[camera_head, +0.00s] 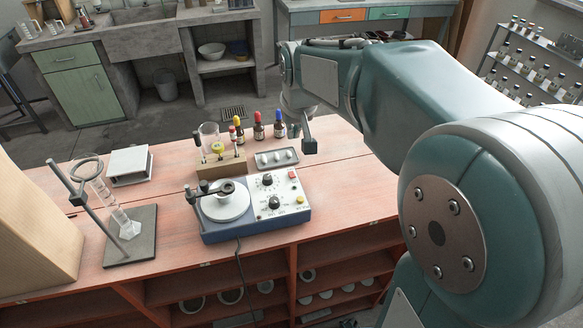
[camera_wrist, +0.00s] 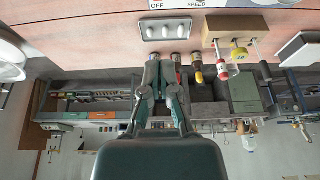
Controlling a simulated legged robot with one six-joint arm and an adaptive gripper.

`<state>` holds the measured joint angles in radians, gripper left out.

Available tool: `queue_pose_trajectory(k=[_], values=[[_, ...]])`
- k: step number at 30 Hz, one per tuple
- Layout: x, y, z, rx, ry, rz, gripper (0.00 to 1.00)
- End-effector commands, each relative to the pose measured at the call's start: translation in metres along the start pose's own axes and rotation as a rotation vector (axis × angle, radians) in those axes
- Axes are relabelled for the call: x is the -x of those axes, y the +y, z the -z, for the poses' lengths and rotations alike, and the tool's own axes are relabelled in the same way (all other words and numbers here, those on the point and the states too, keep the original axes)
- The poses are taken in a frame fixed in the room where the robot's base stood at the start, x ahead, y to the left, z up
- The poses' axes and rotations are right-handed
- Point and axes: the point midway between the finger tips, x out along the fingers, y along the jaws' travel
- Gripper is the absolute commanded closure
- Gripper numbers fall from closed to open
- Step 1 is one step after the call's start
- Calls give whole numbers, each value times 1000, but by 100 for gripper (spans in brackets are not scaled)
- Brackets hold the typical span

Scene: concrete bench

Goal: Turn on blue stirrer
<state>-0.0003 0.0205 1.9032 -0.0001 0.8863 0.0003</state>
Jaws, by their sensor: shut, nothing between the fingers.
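The blue stirrer (camera_head: 215,237) sits on the reddish bench top. It has a round white plate on its left and a white control panel (camera_head: 282,190) with black knobs, a red button and a small yellow mark. My gripper (camera_head: 309,147) hangs above the bench, behind and right of the panel, apart from the stirrer. In the wrist view my gripper (camera_wrist: 163,60) shows with its fingers together and empty. That view is upside down, and only a strip of the panel (camera_wrist: 240,3) with the words OFF and SPEED shows at its top edge.
A grey tray (camera_head: 261,161) with white pieces and several small dropper bottles (camera_head: 258,130) stand behind the stirrer. A ring stand with a cylinder (camera_head: 122,222) stands to the left. A cable hangs over the front edge.

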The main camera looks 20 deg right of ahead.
Motion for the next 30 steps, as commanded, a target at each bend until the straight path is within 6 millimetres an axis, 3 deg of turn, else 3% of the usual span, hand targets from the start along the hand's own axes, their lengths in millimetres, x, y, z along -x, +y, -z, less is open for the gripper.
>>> queue_pose_trajectory(k=[5, 20, 30], values=[[-12, 0, 0, 0, -3, 0, 100], [-104, 0, -1, 0, -5, 0, 100], [-128, 0, -28, 0, -1, 0, 100]])
